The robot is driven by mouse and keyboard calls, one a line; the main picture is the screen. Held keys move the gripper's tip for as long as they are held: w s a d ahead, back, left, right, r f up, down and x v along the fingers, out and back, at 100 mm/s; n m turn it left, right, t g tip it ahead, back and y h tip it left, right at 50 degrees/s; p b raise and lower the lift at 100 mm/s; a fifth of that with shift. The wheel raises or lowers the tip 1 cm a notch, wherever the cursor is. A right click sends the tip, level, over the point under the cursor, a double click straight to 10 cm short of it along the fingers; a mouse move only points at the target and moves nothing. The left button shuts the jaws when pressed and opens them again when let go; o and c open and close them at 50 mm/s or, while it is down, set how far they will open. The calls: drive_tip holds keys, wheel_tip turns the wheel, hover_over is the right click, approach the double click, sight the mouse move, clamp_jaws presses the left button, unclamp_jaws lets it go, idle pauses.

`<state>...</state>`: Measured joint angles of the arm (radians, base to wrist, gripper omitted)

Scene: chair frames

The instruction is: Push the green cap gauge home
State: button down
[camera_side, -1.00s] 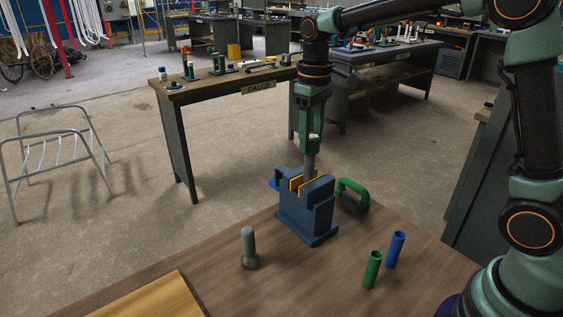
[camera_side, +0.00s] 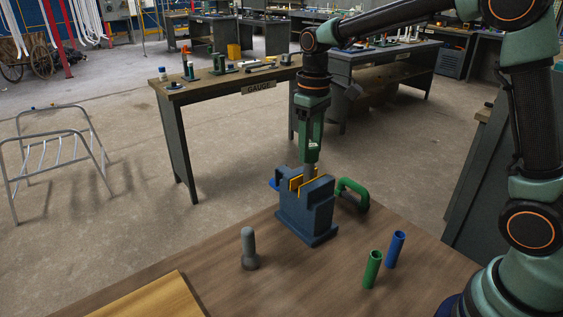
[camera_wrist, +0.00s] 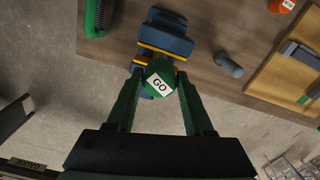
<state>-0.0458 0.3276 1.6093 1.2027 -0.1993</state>
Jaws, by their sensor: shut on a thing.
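The green cap gauge shows in the wrist view as a round green top with a white GO label (camera_wrist: 159,82), between my two fingers. In the side view its label (camera_side: 314,146) shows at my gripper (camera_side: 312,152), and a grey shaft points down below. My gripper is shut on the gauge, upright over the blue vise-like block (camera_side: 305,218) with yellow jaw faces. The shaft's lower end is hidden behind the jaws, so its depth there cannot be told.
A grey pin (camera_side: 249,248) stands left of the block. A green tube (camera_side: 371,270) and a blue tube (camera_side: 395,250) stand to the right. A green curved handle (camera_side: 352,190) lies behind. A wooden tray (camera_side: 150,300) is at front left. The bench between is clear.

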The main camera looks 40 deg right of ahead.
drive_tip(key=shift+c, duration=1)
unclamp_jaws()
wheel_tip(320, 180, up, 12)
drive_tip(key=s+d+f+m+t, duration=0.1)
drive_tip(key=s+f+t, duration=0.1)
drive_tip(key=s, duration=0.5)
drive_tip(key=s+d+f+m+t, duration=0.1)
drive_tip(key=s+f+t, duration=0.2)
drive_tip(key=s+f, duration=0.2)
drive_tip(key=s, duration=0.3)
drive_tip(key=shift+m+t, duration=0.3)
drive_tip(key=shift+m, duration=0.1)
